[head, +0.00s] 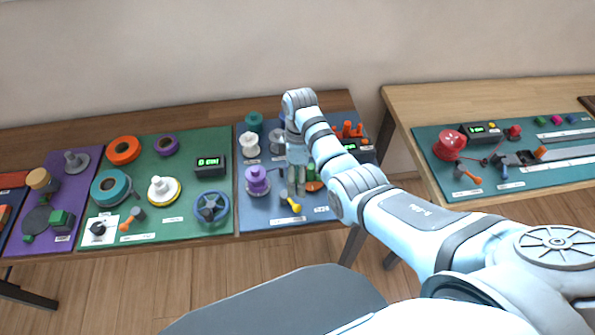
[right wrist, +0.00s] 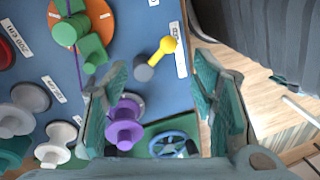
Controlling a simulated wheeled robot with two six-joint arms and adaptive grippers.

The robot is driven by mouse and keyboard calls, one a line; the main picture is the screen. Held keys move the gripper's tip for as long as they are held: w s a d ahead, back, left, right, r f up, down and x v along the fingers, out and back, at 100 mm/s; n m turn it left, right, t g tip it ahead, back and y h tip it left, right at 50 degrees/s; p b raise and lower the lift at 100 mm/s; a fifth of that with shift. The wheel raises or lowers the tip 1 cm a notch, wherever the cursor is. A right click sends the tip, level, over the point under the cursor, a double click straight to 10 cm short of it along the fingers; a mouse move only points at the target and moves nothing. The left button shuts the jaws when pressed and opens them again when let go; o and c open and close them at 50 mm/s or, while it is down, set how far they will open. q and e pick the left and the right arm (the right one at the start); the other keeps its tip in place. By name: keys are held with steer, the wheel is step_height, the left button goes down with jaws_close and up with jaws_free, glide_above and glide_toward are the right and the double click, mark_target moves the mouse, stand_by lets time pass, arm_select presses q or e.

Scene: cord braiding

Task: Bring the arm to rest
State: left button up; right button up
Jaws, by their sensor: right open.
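My right arm reaches in from the lower right in the head view. Its gripper (head: 295,186) hangs down over the blue mat (head: 264,222) on the left table. In the right wrist view, the two teal-padded fingers (right wrist: 160,90) stand wide apart with nothing between their pads. A purple spool (head: 257,180) stands to the left of the gripper; it also shows in the wrist view (right wrist: 125,127). A yellow-tipped grey piece (head: 292,206) lies just below the gripper in the head view and shows beyond the fingers in the wrist view (right wrist: 166,48). My left gripper is not in view.
A white spool (head: 250,146) and an orange disc (right wrist: 101,12) with green parts stand close by on the blue mat. A green mat (head: 185,222) holds a blue handwheel (head: 211,207). A second table (head: 415,97) stands right, across a floor gap.

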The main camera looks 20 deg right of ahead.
steer(key=shift+w+d+r, duration=0.1)
steer(key=shift+w+r, duration=0.05)
steer(key=shift+r, duration=0.7)
steer(key=shift+w+d+r, duration=0.1)
steer(key=shift+w+r, duration=0.05)
steer(key=shift+r, duration=0.7)
